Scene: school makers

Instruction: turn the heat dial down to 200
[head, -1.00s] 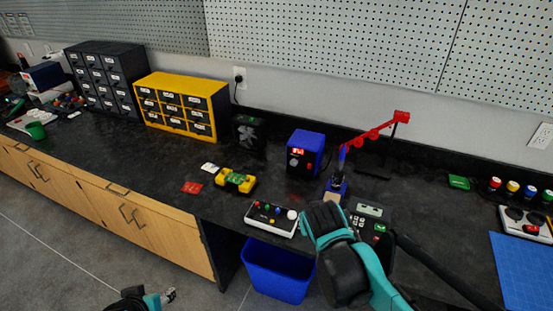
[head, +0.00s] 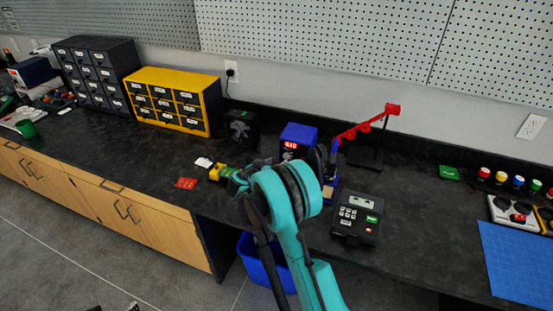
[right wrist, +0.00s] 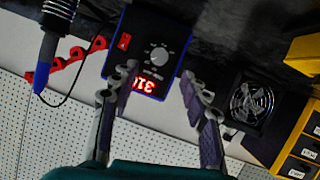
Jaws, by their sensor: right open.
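The blue soldering station (head: 298,133) stands on the black bench with a lit red display; my right arm hides its lower front. In the right wrist view its dark front panel (right wrist: 178,38) faces me, with a round grey heat dial (right wrist: 159,55), a red switch (right wrist: 124,41) and a red display (right wrist: 146,85). A finger partly covers the display, which seems to read about 310. My right gripper (right wrist: 154,78) is open and empty, its fingers spread either side of the display, apart from the dial. Only a scrap of my left gripper shows at the head view's bottom edge.
A soldering iron (right wrist: 57,28) stands beside the station, near a red crane-like arm (head: 366,126). A black fan (right wrist: 250,102) is on the other side. A keypad box (head: 357,216) sits in front, and yellow drawers (head: 176,79) stand further left.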

